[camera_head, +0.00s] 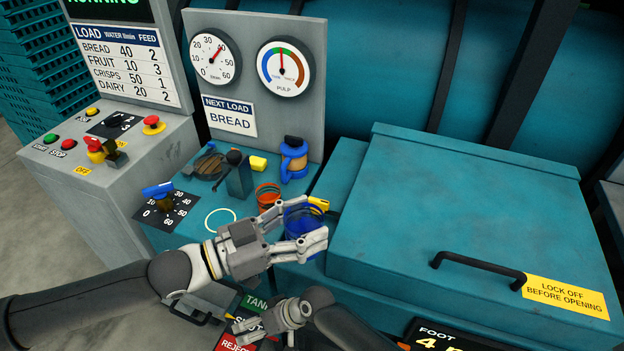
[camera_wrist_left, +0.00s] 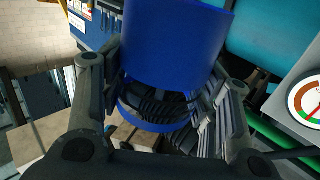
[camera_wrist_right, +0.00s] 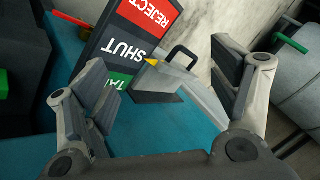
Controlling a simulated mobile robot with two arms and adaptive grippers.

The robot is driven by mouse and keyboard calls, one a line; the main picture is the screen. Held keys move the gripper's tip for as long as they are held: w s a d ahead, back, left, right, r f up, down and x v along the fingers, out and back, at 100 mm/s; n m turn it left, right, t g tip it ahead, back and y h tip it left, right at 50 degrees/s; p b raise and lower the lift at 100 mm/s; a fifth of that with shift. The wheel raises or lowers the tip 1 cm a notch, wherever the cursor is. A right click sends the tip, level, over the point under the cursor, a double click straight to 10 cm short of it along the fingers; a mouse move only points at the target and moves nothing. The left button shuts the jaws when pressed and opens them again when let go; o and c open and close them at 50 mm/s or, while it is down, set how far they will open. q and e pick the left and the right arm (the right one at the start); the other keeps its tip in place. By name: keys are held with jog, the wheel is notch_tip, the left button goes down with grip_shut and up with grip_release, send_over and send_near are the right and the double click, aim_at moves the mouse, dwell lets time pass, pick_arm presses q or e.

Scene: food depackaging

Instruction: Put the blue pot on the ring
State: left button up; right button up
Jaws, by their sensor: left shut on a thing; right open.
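The blue pot (camera_head: 303,216) is between the fingers of my left gripper (camera_head: 306,226), which is shut on it, in the head view. In the left wrist view the blue pot (camera_wrist_left: 175,45) fills the space between the fingers, with a dark band above its lower blue rim. A thin white ring (camera_head: 220,209) lies flat on the teal top, left of the pot and apart from it. I cannot tell how high the pot is above the surface. My right gripper (camera_head: 266,321) is open and empty, low in the head view; its spread fingers show in the right wrist view (camera_wrist_right: 165,100).
An orange-red pot (camera_head: 268,191) stands behind the blue pot. A dial plate with a blue handle (camera_head: 158,190) is left of the ring. A teal lid (camera_head: 460,220) rises on the right.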

pick_arm(q)
jog(key=shift+a, duration=0.1)
jog(key=shift+d, duration=0.2)
jog(key=shift+a, duration=0.1)
pick_arm(e)
jog(key=s+d+r+n+h, duration=0.2)
jog(key=d+r+n+h, duration=0.1)
jog(key=d+r+n, duration=0.6)
jog(key=s+d+r+n+t+h, duration=0.15)
jog(key=d+r+n+h, duration=0.25)
jog(key=d+r+n, duration=0.5)
jog(key=s+d+r+n+g+h, duration=0.1)
jog(key=s+d+r+n+h, duration=0.2)
jog(key=d+r+n, duration=0.55)
pick_arm(q)
jog(key=shift+r, duration=0.1)
jog(key=shift+w, duration=0.1)
pick_arm(e)
jog(key=w+a+r+n+t, duration=0.35)
jog(key=w+r+n, duration=0.3)
jog(key=r, duration=0.65)
jog(key=a+r+y, duration=0.3)
jog(key=a+r, duration=0.6)
jog(key=r, duration=0.1)
send_near(305, 214)
jog(key=shift+g, duration=0.3)
jog(key=f, duration=0.3)
jog(key=a+f, duration=0.1)
jog(key=f, duration=0.1)
jog(key=shift+w, duration=0.25)
